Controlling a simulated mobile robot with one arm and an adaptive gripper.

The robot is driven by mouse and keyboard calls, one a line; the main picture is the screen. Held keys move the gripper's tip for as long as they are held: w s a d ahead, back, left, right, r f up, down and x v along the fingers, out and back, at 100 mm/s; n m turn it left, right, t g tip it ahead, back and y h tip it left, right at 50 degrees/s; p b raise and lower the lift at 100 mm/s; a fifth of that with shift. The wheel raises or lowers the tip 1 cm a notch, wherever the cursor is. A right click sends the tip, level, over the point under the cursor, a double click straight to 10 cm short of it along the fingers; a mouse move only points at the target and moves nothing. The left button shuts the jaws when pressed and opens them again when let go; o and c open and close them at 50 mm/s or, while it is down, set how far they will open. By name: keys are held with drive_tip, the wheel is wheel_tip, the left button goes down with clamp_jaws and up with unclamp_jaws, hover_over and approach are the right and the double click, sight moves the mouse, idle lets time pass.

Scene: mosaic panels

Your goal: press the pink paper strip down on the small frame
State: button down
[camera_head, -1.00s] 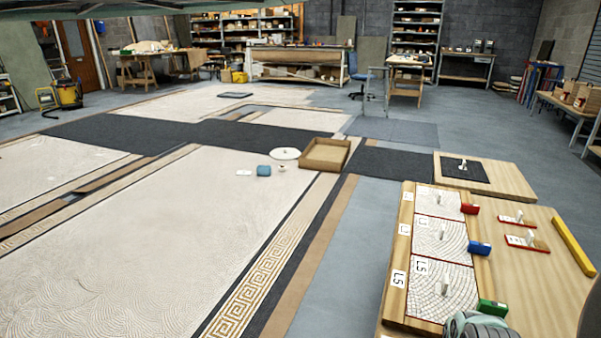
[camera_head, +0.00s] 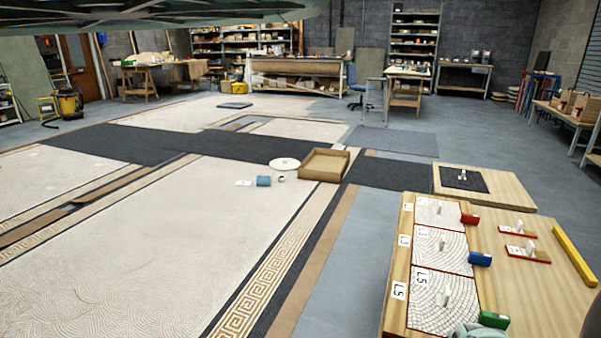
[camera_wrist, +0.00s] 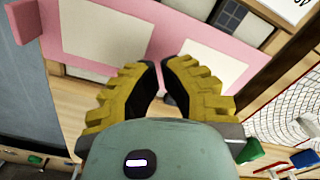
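The pink paper strip (camera_wrist: 187,31) lies across the top of the wrist view, with two pale rectangular openings or patches in it. It rests over or against a light wooden piece with grey tiles showing; I cannot tell exactly how the small frame sits under it. My gripper (camera_wrist: 160,64) points at the strip, its yellow ridged fingers brought close together with nothing seen between them. The fingertips overlap the strip's lower edge in the picture; whether they touch it I cannot tell. In the head view the strip is out of sight, and only a greenish part of my arm shows at the bottom edge.
A wooden board with mosaic panels (camera_head: 440,250) stands at the lower right, beside red, blue (camera_head: 480,259) and green (camera_head: 494,319) blocks. A yellow bar (camera_head: 574,255) lies on the table's right. A brown tray (camera_head: 324,166) sits on the large floor mosaic.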

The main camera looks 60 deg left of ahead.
drive_tip(key=shift+f+b, duration=0.95)
drive_tip(key=shift+f, duration=0.65)
drive_tip(key=shift+r, duration=0.15)
idle(0.4)
wheel_tip(320, 180, up, 8)
drive_tip(key=p, duration=0.7)
idle(0.4)
